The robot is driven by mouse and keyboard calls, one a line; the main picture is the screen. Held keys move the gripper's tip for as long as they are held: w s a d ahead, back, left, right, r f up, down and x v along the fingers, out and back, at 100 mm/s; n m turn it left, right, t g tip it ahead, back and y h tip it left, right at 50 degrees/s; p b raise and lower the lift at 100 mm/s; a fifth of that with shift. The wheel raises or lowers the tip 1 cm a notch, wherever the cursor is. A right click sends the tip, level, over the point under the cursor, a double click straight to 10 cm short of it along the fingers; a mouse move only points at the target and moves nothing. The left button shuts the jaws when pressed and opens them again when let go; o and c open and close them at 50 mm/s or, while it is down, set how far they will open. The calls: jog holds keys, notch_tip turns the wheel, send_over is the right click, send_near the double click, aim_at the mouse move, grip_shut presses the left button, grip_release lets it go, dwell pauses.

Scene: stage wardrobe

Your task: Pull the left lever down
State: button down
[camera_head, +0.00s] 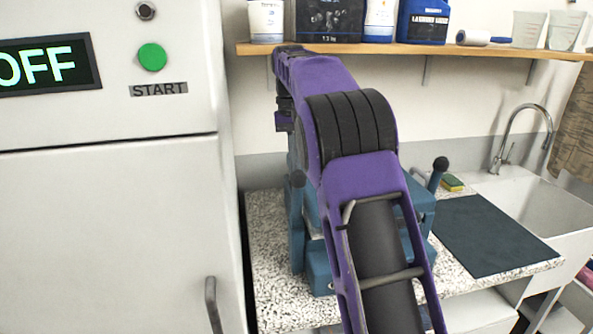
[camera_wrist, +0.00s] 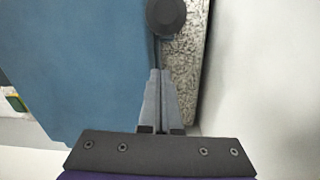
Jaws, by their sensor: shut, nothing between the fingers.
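A blue machine (camera_head: 318,268) stands on the speckled counter, partly hidden behind my purple arm. Its left lever has a black round knob (camera_head: 298,179) and stands upright on the machine's left side. The right lever (camera_head: 440,163), also with a black knob, leans up on the far side of my arm. In the wrist view, my gripper (camera_wrist: 160,75) is shut and empty. Its fingertips point toward a black knob (camera_wrist: 165,17), which appears to be the left lever's, with a thin dark rod seen between. I cannot tell whether they touch.
A white cabinet (camera_head: 110,230) with an OFF display and green START button (camera_head: 152,57) stands close on the left. A wooden shelf (camera_head: 450,50) with bottles and cups hangs above. A dark mat (camera_head: 485,235), a sponge (camera_head: 452,183) and a sink (camera_head: 540,200) are right.

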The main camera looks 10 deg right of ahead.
aim_at(296, 171)
jog(key=shift+s+a+f, duration=0.15)
jog(key=shift+s, duration=0.8)
jog(key=shift+s+a+f, duration=0.1)
jog(key=shift+s, duration=0.85)
